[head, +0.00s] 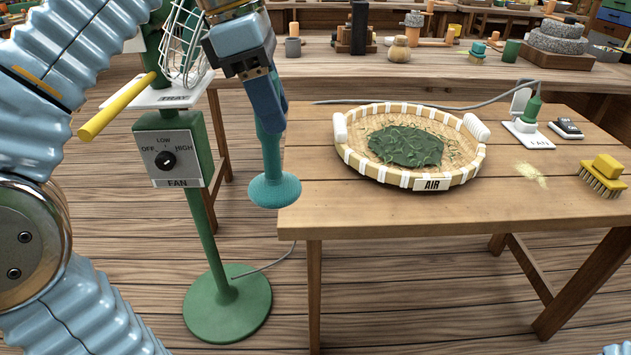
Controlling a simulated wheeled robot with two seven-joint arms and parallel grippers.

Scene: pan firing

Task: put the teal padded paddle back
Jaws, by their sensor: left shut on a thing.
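The teal padded paddle (274,190) hangs upright with its round pad at the bottom. My left gripper (268,108) is shut on the upper part of its handle. The pad is in the air just left of the wooden table's (420,213) left edge, with the floor behind it. No empty holder for the paddle is clear to me. A small patch at the bottom right edge may be part of my right arm; my right gripper is not in view.
A green fan stand (183,150) with a wire cage and yellow handle (116,106) stands close left of the paddle. On the table are a woven AIR tray (430,182) of leaves, a white FAN base (533,135) and a yellow brush (604,175).

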